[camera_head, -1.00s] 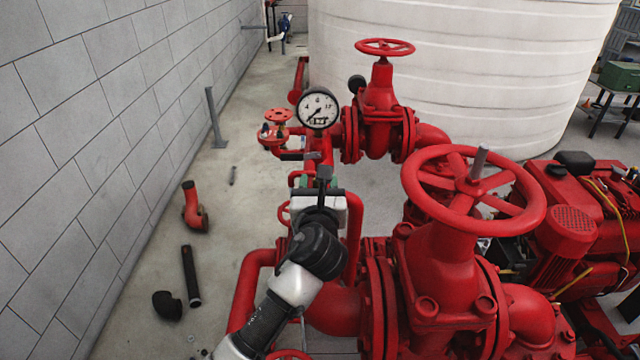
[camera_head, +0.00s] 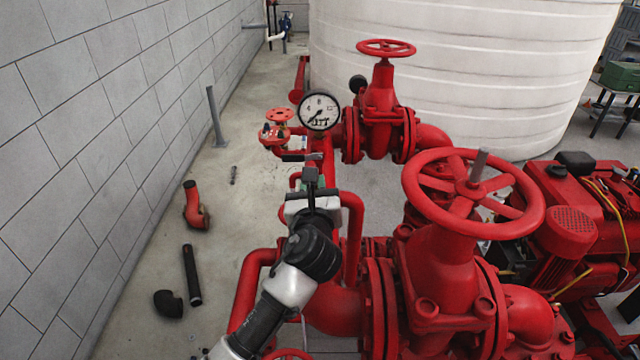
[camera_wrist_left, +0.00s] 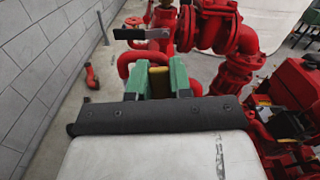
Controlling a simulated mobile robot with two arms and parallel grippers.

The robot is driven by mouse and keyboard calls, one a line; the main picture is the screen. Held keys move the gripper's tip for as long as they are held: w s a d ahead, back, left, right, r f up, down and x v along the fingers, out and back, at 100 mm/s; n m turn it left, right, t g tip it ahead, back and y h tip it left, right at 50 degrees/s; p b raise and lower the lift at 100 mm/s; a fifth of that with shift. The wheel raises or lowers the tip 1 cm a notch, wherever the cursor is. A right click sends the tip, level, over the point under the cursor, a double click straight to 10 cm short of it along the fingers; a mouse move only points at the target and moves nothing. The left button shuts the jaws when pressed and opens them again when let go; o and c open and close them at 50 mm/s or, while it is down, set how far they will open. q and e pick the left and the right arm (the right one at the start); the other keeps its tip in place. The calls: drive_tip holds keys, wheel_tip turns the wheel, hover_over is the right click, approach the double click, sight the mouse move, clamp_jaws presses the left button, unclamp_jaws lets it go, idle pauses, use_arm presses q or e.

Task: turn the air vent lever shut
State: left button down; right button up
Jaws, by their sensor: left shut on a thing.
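My left gripper (camera_head: 311,178) is among the red pipes below the pressure gauge. In the left wrist view its green fingers (camera_wrist_left: 161,80) are closed on a small yellow piece (camera_wrist_left: 159,83), which looks like a lever grip. Most of the lever is hidden by the fingers and the gripper body, so I cannot tell its angle. A black-handled lever with a grey end (camera_head: 293,157) lies crosswise just beyond the gripper; it also shows at the top of the left wrist view (camera_wrist_left: 130,34), apart from the fingers. My right gripper is not in view.
A white-faced pressure gauge (camera_head: 319,110) and a small red valve (camera_head: 278,125) stand beyond the gripper. A large red handwheel (camera_head: 473,196) is to the right. Loose pipe pieces (camera_head: 192,275) lie on the floor at left, which is otherwise mostly open.

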use_arm(q)
drive_tip(key=shift+a+f+n, duration=0.2)
drive_tip(key=shift+a+n, duration=0.25)
drive_tip(key=shift+n, duration=0.45)
drive_tip(key=shift+a+f+n, duration=0.25)
drive_tip(key=shift+a+n, duration=0.25)
drive_tip(key=shift+n, duration=0.4)
drive_tip(key=shift+a+f+n, duration=0.2)
drive_tip(key=shift+a+n, duration=0.25)
drive_tip(key=shift+n, duration=0.45)
drive_tip(key=c, duration=1)
unclamp_jaws()
drive_tip(key=shift+s+d+b, duration=0.1)
drive_tip(key=shift+s+b, duration=1)
drive_tip(key=shift+s, duration=4.35)
